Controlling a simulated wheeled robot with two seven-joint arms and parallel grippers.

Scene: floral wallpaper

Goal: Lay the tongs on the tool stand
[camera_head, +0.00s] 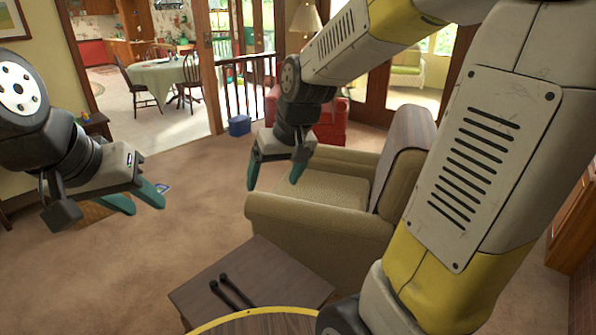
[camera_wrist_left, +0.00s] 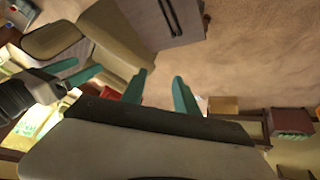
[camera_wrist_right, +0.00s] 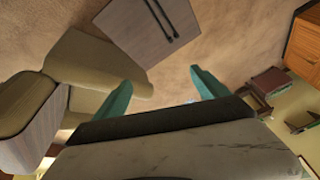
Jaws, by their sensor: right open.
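Two dark, slim, nearly parallel bars (camera_head: 232,293) lie on a low brown wooden table (camera_head: 198,290) at the bottom of the head view. They also show at the top of the left wrist view (camera_wrist_left: 171,18) and right wrist view (camera_wrist_right: 160,20). I cannot tell whether they are the tongs or part of the tool stand; neither is clearly recognisable elsewhere. My left gripper (camera_head: 148,208) is open and empty in the air at the left, far from the bars. My right gripper (camera_head: 272,185) is open and empty, in front of the armchair in the picture and apart from the bars.
A beige armchair (camera_head: 290,222) stands just behind the low table. A red seat (camera_head: 330,125) and a blue box (camera_head: 239,125) are farther back. The carpet left of the table is mostly clear. My large right arm covers the right side of the head view.

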